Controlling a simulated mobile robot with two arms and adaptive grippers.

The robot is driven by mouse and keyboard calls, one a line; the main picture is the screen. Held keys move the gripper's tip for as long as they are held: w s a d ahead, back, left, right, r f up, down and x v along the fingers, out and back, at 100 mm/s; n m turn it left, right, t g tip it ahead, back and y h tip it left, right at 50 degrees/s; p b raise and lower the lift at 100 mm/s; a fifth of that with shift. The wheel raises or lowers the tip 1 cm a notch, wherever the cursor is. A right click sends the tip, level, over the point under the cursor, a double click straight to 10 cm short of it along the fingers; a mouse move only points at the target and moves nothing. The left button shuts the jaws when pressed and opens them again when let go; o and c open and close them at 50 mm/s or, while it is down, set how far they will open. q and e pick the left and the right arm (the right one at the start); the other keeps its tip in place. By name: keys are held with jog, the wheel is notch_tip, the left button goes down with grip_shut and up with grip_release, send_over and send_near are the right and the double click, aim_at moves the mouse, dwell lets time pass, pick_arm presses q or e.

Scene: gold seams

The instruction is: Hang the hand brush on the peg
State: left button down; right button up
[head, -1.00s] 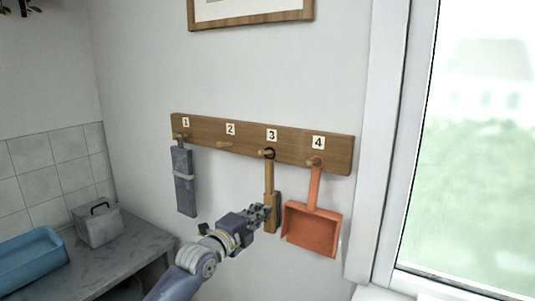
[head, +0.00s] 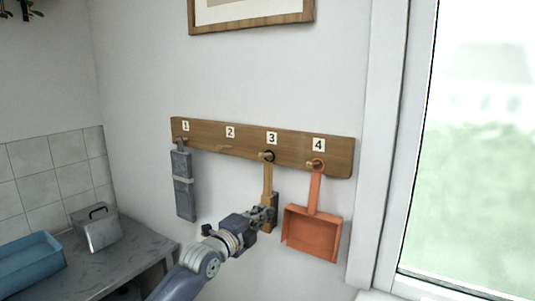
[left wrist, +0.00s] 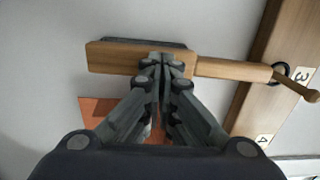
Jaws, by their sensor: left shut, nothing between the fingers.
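The wooden hand brush (head: 268,186) hangs handle up by a black loop at peg 3 (head: 265,157) on the wooden rail. In the left wrist view, its block (left wrist: 112,57) and handle show, with the loop (left wrist: 283,71) around the peg near the number 3. My left gripper (head: 267,214) is in front of the brush's lower part. In the left wrist view its fingertips (left wrist: 161,62) are together at the block, with nothing between them. They hide part of the block; whether they touch it I cannot tell. My right gripper is not in view.
The rail (head: 337,168) also holds a grey brush-like tool (head: 184,190) at peg 1 and an orange dustpan (head: 313,232) at peg 4, close right of my gripper. Peg 2 (head: 222,148) is bare. A counter with a blue tray (head: 30,265) stands left; a window is right.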

pick_arm(q)
jog(key=shift+p+v, duration=1.55)
jog(key=shift+v, duration=0.75)
dwell(1.7)
jog(key=p+v, duration=0.3)
jog(key=v, duration=0.3)
dwell(0.6)
